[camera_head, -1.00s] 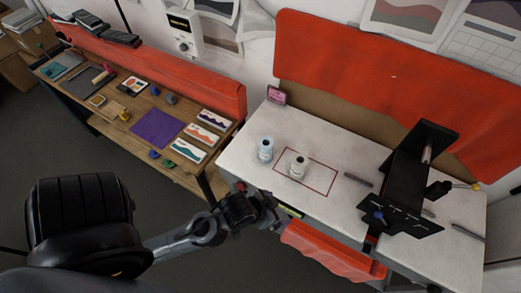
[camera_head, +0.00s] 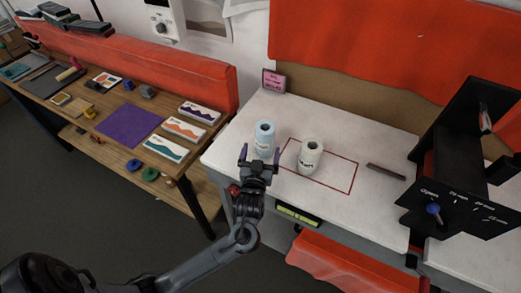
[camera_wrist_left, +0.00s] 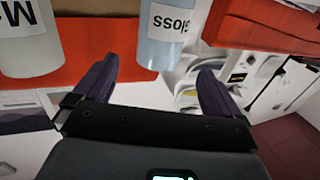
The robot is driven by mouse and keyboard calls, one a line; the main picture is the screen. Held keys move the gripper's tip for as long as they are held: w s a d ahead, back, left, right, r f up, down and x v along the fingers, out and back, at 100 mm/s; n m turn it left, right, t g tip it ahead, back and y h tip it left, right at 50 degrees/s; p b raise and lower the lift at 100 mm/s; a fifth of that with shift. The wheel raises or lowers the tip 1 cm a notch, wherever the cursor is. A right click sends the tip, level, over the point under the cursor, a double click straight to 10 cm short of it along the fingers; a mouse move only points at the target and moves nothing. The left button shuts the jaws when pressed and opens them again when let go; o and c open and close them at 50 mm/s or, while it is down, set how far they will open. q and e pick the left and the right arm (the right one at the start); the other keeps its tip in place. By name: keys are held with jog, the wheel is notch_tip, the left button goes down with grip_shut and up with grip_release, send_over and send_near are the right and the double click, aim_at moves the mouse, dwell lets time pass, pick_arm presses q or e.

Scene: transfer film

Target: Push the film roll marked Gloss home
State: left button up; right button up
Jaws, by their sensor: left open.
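The Gloss film roll (camera_head: 265,136) is a pale blue upright cylinder on the white table, just left of the red outline (camera_head: 352,177). Its label reads "Gloss" in the left wrist view (camera_wrist_left: 160,52). A second, whitish roll (camera_head: 310,156) stands upright inside the outline's left part; its label is only partly legible, and it also shows in the left wrist view (camera_wrist_left: 30,55). My left gripper (camera_head: 259,153) is open at the near side of the Gloss roll, its fingers pointing towards it. In the left wrist view the roll appears ahead between the fingers; contact is unclear. My right gripper is out of view.
A black device (camera_head: 455,185) with white markings stands on the table's right side. A dark bar (camera_head: 386,171) lies right of the outline. A pink sign (camera_head: 273,81) stands at the back left corner. The wooden bench (camera_head: 100,165) at left holds cards and tools.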

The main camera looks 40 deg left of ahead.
aim_at(266, 126)
pick_arm(q)
jog(key=shift+w+f, duration=0.1)
jog(key=shift+w, duration=0.25)
jog(key=x, duration=0.5)
jog(key=shift+r+b, duration=0.25)
jog(key=shift+b, duration=0.1)
jog(key=shift+r+x, duration=0.15)
jog(key=shift+x, duration=1.25)
jog(key=shift+r+x, duration=0.15)
jog(key=shift+x, duration=1.3)
jog(key=shift+s+a, duration=0.1)
jog(key=shift+c, duration=0.2)
jog(key=c, duration=1.3)
jog(key=shift+r, duration=0.1)
